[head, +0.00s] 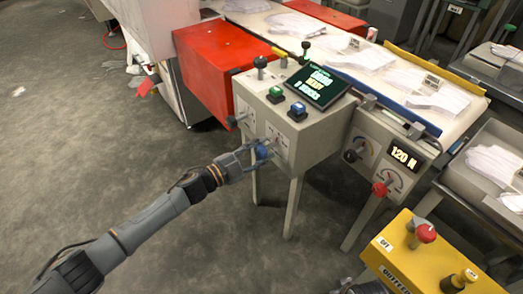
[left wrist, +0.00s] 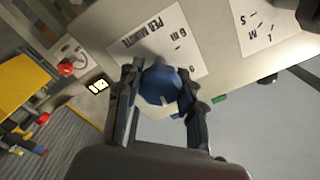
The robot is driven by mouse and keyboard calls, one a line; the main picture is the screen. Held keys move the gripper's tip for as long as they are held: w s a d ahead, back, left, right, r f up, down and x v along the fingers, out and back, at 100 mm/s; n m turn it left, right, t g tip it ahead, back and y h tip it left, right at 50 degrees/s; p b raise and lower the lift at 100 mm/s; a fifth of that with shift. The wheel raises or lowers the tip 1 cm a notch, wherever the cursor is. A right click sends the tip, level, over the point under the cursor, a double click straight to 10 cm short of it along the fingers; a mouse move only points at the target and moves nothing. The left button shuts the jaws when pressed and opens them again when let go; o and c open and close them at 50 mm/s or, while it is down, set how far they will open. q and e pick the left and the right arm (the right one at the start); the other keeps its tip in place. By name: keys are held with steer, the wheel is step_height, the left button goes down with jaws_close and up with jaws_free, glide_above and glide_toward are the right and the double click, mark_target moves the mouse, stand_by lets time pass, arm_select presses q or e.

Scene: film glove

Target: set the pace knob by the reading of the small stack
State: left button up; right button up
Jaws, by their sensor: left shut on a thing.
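The blue pace knob (left wrist: 160,86) sits on the front panel of a grey cabinet (head: 275,118), over a white label reading PER MINUTE (left wrist: 165,40) in the left wrist view. My left gripper (head: 258,153) is shut on this knob, one finger on each side. A tilted screen (head: 318,86) on the cabinet shows green and yellow text too small to read surely. White glove stacks (head: 362,58) lie on the conveyor; I cannot tell which is the small stack. A grey part at the head view's bottom edge may be my right gripper (head: 362,287).
Green (head: 275,94) and blue (head: 298,111) buttons sit on the cabinet top. A 120 N display (head: 404,152) and a red knob (head: 381,188) are to the right. A yellow box (head: 415,262) stands front right.

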arm_select(q)
steer(key=shift+m, duration=0.7)
arm_select(e)
steer(key=shift+w+d+r, duration=0.1)
steer(key=shift+r, duration=0.45)
arm_select(q)
steer(key=shift+m, duration=0.3)
steer(key=o, duration=1.2)
arm_select(e)
steer(key=shift+s, duration=0.2)
arm_select(q)
steer(key=shift+s+a, duration=0.15)
steer(key=shift+a, duration=0.05)
steer(key=v, duration=1.1)
steer(key=shift+s+a, duration=0.15)
steer(key=shift+a, duration=0.05)
arm_select(e)
steer(key=shift+w, duration=0.1)
